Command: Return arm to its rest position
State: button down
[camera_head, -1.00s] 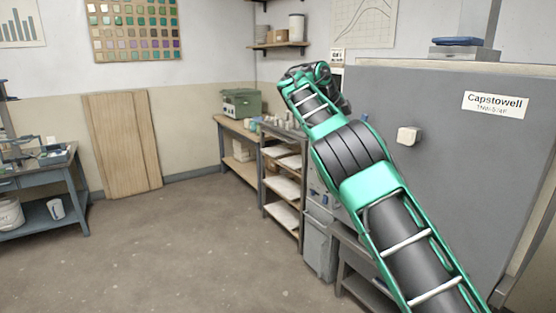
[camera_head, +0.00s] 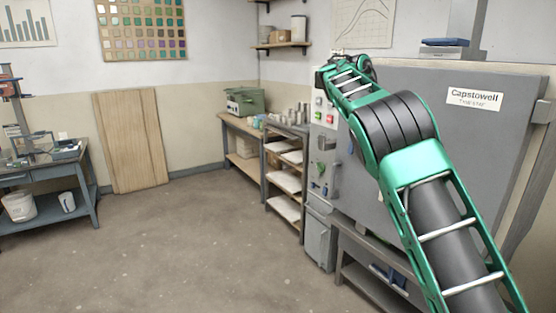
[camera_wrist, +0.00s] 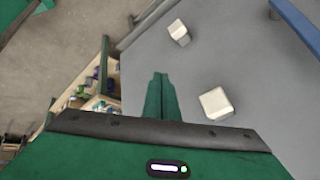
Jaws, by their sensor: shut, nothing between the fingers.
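My arm is green and black and reaches up from the lower right in the head view, in front of a large grey cabinet (camera_head: 490,150) labelled "Capstowell". The arm's far end is near the cabinet's upper left corner, and the fingers are hidden there. In the wrist view my gripper (camera_wrist: 160,80) shows as two green fingers pressed together with nothing between them. A grey surface with two pale blocks, one upper (camera_wrist: 179,32) and one lower (camera_wrist: 216,103), lies beyond the fingers in that view.
A control panel (camera_head: 322,150) with buttons stands left of the cabinet. A shelf rack (camera_head: 284,185) and a wooden bench (camera_head: 240,128) stand beside it. A blue-grey workbench (camera_head: 50,175) is at far left. The floor (camera_head: 180,250) between is clear.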

jog(key=s+d+f+n+g+y, duration=0.1)
jog(key=s+d+f+n+y, duration=0.15)
jog(key=s+d, duration=0.75)
jog(key=s+d+f+n+g+y, duration=0.1)
jog(key=s+d+n, duration=0.2)
jog(key=s+d, duration=0.7)
jog(key=s+a+f+n+y, duration=0.1)
jog(key=s+a+f+n, duration=0.2)
jog(key=s, duration=0.8)
jog(key=s+a+f+n, duration=0.3)
jog(key=s+a+f, duration=0.2)
jog(key=s, duration=0.6)
jog(key=s+a+f+n+y, duration=0.1)
jog(key=s+a+f+n, duration=0.2)
jog(key=s, duration=0.9)
notch_tip(320, 180, down, 4)
jog(key=shift+a+r+y, duration=0.1)
jog(key=shift+a+y, duration=0.25)
jog(key=shift+a, duration=0.6)
jog(key=shift+n, duration=0.25)
jog(key=shift+w+f, duration=0.25)
jog(key=shift+w, duration=0.45)
